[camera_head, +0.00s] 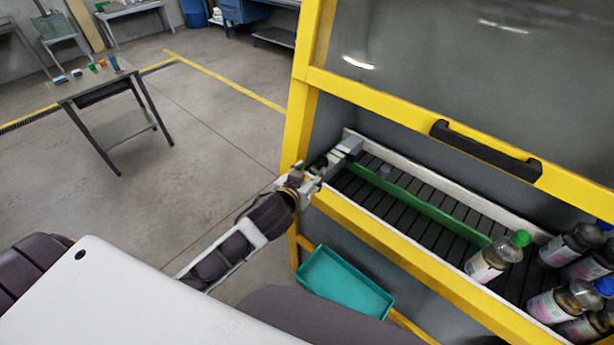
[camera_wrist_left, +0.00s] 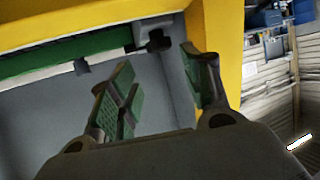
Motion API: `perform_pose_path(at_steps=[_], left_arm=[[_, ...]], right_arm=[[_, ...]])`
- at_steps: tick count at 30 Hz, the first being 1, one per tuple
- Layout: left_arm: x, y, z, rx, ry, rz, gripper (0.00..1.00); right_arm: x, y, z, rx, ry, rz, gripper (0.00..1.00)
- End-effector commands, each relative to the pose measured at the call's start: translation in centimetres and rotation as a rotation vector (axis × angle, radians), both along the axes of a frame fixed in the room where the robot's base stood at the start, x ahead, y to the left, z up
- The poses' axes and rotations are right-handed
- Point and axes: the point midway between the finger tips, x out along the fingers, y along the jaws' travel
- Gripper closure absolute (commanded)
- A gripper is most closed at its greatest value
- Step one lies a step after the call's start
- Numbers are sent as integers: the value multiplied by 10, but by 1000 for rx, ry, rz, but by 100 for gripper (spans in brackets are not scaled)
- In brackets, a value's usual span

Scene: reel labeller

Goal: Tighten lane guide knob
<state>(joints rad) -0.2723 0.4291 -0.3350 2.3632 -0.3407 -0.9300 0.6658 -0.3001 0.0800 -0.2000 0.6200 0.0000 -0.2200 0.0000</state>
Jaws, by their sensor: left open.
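The green lane guide (camera_head: 430,208) runs along the dark slatted conveyor (camera_head: 395,215) inside the yellow-framed machine. My left gripper (camera_head: 318,172) is at the left end of the conveyor, by the yellow post. Its two green-padded fingers (camera_wrist_left: 158,68) are apart with nothing between them. My right gripper is not in view.
The raised guard (camera_head: 450,90) has a black handle (camera_head: 485,150). A teal tray (camera_head: 345,281) hangs below the front. A small table (camera_head: 110,90) stands far left.

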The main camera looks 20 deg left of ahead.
Motion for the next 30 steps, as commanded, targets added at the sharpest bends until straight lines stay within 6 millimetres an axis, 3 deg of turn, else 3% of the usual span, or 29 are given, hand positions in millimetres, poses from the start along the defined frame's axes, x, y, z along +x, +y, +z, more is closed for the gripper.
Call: perform_pose_path(at_steps=[8,30], left_arm=[[-10,1,4,0,1,1,52],[-11,0,5,0,1,0,52]], right_arm=[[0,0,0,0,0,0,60],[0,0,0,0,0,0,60]])
